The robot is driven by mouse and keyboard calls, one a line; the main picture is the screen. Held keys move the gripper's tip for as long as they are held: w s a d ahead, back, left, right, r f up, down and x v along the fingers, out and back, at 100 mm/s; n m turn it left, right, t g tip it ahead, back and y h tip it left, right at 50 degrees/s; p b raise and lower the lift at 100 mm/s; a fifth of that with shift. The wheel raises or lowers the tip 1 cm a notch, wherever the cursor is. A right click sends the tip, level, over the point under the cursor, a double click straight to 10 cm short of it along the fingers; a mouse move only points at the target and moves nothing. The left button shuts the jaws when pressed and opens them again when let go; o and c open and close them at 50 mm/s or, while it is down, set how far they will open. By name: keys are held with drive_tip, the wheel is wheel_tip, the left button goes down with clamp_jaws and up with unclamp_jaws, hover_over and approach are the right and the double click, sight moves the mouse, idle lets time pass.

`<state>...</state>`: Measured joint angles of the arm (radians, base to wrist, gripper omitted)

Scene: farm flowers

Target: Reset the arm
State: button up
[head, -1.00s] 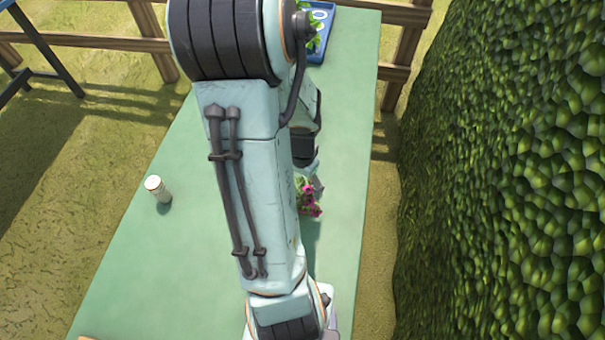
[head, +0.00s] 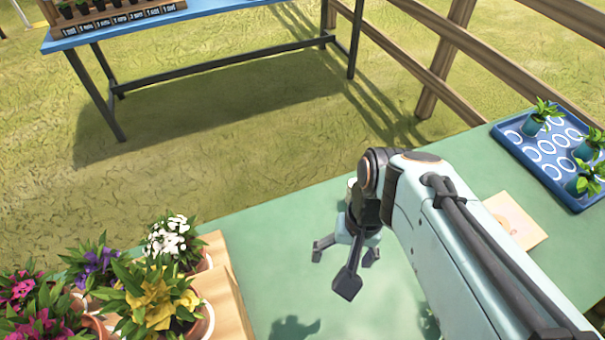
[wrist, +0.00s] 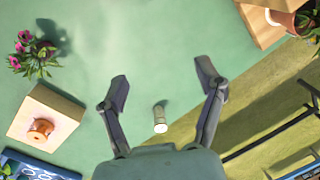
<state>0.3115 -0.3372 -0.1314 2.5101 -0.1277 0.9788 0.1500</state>
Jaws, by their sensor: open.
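My arm reaches over the green table (head: 290,235) from the lower right of the head view. My gripper (head: 348,268) hangs above the table with its fingers spread and nothing between them. In the wrist view my gripper (wrist: 165,90) also shows open and empty. A white cylinder (wrist: 160,118) stands on the table below and between the fingers in that view. It is mostly hidden behind my arm in the head view.
A wooden crate (head: 228,290) of potted flowers stands at the lower left. A blue tray (head: 515,150) with small potted plants lies at the right. A pink-flowered plant (wrist: 35,55) and a wooden block (wrist: 40,112) with an orange-brown pot (wrist: 40,130) show in the wrist view.

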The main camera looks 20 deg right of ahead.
drive_tip(key=s+a+r+n, duration=0.2)
drive_tip(key=s+a+n, duration=0.1)
drive_tip(key=a+n, duration=0.3)
drive_tip(key=shift+s+a+n+g+h, duration=0.3)
drive_tip(key=shift+a, duration=0.1)
idle(0.7)
